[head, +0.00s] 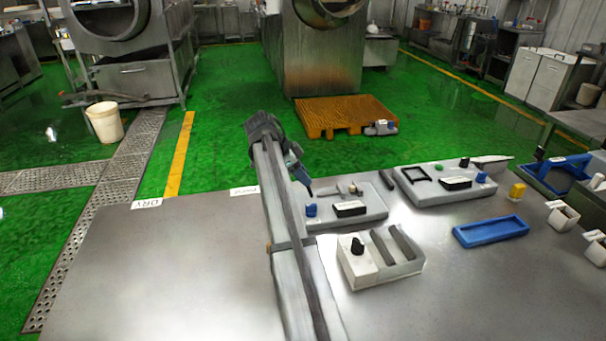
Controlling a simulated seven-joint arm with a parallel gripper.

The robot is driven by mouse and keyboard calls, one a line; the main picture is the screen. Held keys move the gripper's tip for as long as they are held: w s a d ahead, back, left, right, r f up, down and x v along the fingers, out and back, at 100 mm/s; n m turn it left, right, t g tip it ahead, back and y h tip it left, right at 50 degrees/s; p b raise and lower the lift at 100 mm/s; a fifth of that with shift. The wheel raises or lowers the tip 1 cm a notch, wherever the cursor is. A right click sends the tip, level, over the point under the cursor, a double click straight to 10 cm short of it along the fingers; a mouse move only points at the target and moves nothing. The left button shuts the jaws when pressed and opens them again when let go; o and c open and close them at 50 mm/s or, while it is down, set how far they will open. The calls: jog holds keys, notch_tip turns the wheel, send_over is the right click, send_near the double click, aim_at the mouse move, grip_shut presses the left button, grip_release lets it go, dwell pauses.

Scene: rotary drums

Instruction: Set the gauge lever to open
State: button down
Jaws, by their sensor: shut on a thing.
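A light grey panel (372,206) stands near the far edge of the steel table. It carries a blue knob (311,210), a dark label plate (350,209) and a small grey lever-like part (331,191), which I take for the gauge lever. My gripper (309,194) reaches down at the left end of this panel, just above and behind the blue knob. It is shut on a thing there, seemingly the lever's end. The contact is small and partly hidden by my arm, and the lever's setting cannot be read.
A second grey panel (425,191) with a black frame and a green button stands to the right. A white block with a black knob (358,262) and slots is nearer. A blue tray (491,232) and small white bins (563,218) lie right. The table's left side is clear.

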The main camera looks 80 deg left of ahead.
jog(key=shift+s+f, duration=0.1)
jog(key=shift+f, duration=0.05)
jog(key=c, duration=0.8)
grip_release()
jog(key=shift+o, duration=0.2)
jog(key=v, duration=1.3)
jog(key=shift+r, duration=0.4)
